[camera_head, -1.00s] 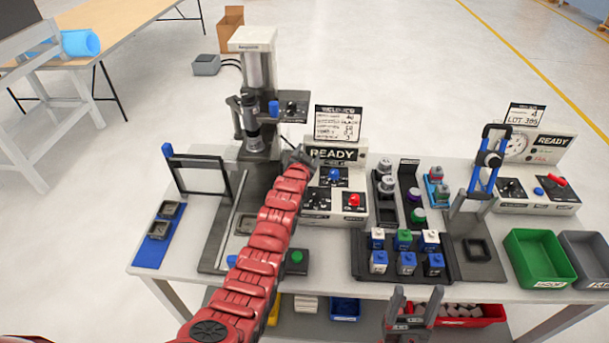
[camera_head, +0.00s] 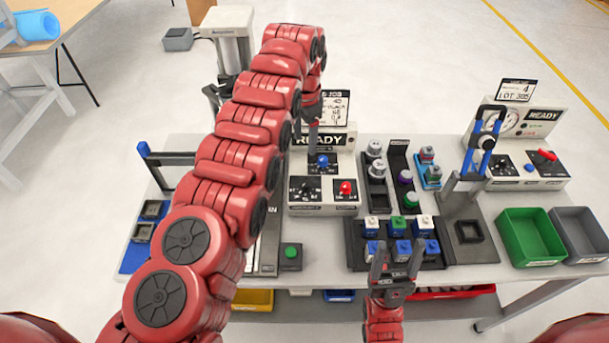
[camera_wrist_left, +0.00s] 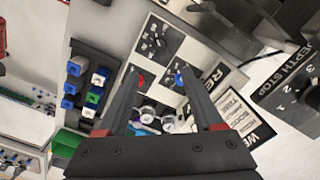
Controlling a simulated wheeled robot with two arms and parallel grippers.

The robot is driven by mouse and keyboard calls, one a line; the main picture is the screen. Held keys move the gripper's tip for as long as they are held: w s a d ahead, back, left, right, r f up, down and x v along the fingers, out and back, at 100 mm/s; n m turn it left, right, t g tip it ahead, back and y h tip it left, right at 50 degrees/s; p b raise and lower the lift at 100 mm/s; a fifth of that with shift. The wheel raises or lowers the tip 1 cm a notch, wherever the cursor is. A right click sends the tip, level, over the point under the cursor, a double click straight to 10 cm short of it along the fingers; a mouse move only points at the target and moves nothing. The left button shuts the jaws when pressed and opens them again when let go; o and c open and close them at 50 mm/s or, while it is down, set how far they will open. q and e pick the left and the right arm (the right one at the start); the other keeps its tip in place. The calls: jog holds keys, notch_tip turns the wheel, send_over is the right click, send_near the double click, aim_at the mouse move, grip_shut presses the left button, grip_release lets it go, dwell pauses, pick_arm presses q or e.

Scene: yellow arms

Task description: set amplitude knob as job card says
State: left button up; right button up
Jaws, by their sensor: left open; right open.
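The welder control panel (camera_head: 295,170) stands mid-table, with a blue knob (camera_head: 322,160), a black dial (camera_head: 304,188) and a red knob (camera_head: 346,187). Its small labels are too blurred to say which is amplitude. The job card (camera_head: 340,108) stands behind it, partly covered by my left gripper (camera_head: 313,145); its values are not legible. That gripper is open, pointing down over the panel's upper part. In the left wrist view, the blue knob (camera_wrist_left: 180,78) and black dial (camera_wrist_left: 155,42) show near the open fingers (camera_wrist_left: 158,68), which appear empty. My right gripper (camera_head: 395,262) is open, over the block tray's front.
The tray (camera_head: 356,262) of colored blocks and a rack (camera_head: 398,152) of cylinders lie right of the panel. A second panel (camera_head: 525,165), a green bin (camera_head: 532,238) and a grey bin (camera_head: 582,232) stand further right. The press (camera_head: 228,22) stands behind my left arm.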

pick_arm(q)
jog(key=f+b, duration=0.1)
jog(key=b, duration=1.1)
send_over(305, 183)
notch_tip(305, 183, down, 11)
jog(key=shift+s+r, duration=0.1)
notch_tip(305, 183, down, 5)
jog(key=shift+r+p, duration=0.1)
jog(key=shift+p, duration=0.65)
jog(key=shift+f, duration=0.35)
grip_shut()
